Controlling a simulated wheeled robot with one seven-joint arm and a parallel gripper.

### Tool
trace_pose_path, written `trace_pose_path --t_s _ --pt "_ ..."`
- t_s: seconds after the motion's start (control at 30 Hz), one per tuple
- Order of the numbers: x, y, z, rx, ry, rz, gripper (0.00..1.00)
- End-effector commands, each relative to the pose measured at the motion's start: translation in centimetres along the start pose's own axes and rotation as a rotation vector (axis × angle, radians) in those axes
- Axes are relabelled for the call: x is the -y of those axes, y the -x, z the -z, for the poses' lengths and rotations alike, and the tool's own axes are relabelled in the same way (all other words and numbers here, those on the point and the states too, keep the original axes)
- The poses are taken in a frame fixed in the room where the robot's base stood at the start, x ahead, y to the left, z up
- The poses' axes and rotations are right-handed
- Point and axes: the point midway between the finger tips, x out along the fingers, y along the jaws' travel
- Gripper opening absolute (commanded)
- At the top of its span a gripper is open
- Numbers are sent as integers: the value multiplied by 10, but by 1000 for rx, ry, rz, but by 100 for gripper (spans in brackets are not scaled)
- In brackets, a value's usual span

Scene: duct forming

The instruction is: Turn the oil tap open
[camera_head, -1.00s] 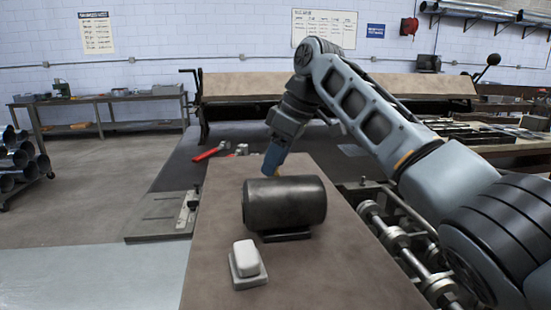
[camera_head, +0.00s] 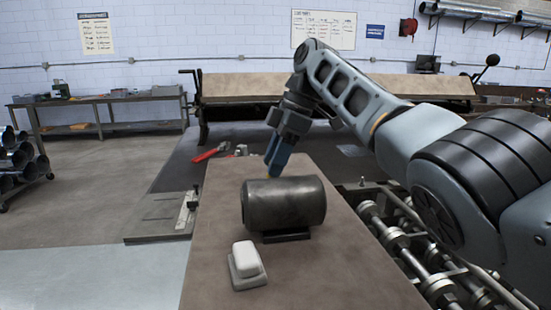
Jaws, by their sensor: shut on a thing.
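A dark cylindrical tank (camera_head: 284,205) lies on its side on a small base on the brown bench top. My gripper (camera_head: 273,172) points down at the tank's far side, with blue fingers. A small yellow piece shows at the fingertips, just above the tank's upper edge. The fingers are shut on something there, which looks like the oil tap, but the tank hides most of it. I cannot see how far the tap is turned.
A white block on a grey base (camera_head: 246,264) stands on the bench in front of the tank. A red-handled tool (camera_head: 208,154) lies behind, to the left. Rollers and shafts (camera_head: 400,240) run along the bench's right side.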

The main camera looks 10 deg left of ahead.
Motion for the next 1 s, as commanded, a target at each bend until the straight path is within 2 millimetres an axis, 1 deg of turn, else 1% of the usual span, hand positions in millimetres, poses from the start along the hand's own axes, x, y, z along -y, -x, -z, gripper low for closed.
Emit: trace_pose_path --t_s 0.33,0.37,0.6,0.87,1.0 --pt "0 2 0 0 4 -2 16" --pt "0 2 0 0 4 -2 49" --pt "0 1 0 0 2 -1 72" --pt "0 2 0 0 2 -1 72" --pt "-1 13 0 0 1 -2 72"
